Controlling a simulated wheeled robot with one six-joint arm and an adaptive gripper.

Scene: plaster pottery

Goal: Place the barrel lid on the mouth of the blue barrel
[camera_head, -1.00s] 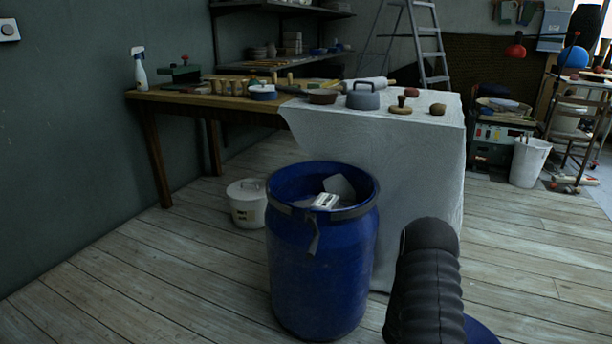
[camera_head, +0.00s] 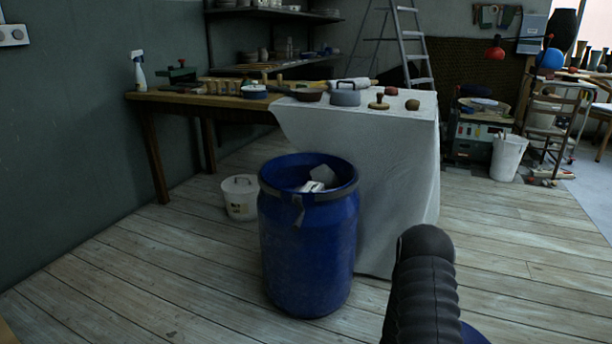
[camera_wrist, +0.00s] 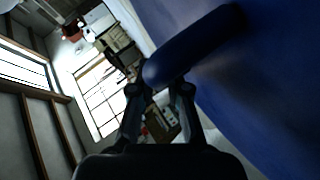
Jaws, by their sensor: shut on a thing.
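The blue barrel (camera_head: 308,255) stands upright on the floor in the head view. Its mouth is open, with a dark band around the rim and pale pieces inside. The barrel lid (camera_wrist: 265,85) is blue and fills the right of the wrist view. My gripper (camera_wrist: 160,92) is shut on the lid's bar handle (camera_wrist: 195,45). In the head view, a small blue part of the lid (camera_head: 474,334) shows at the bottom edge, right of the barrel and beside my dark arm. My fingers are hidden there.
A cloth-covered table (camera_head: 385,190) with pots and tools stands close behind the barrel. A wooden table (camera_head: 150,115) is along the back left. Floorboards in front and to the left are clear.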

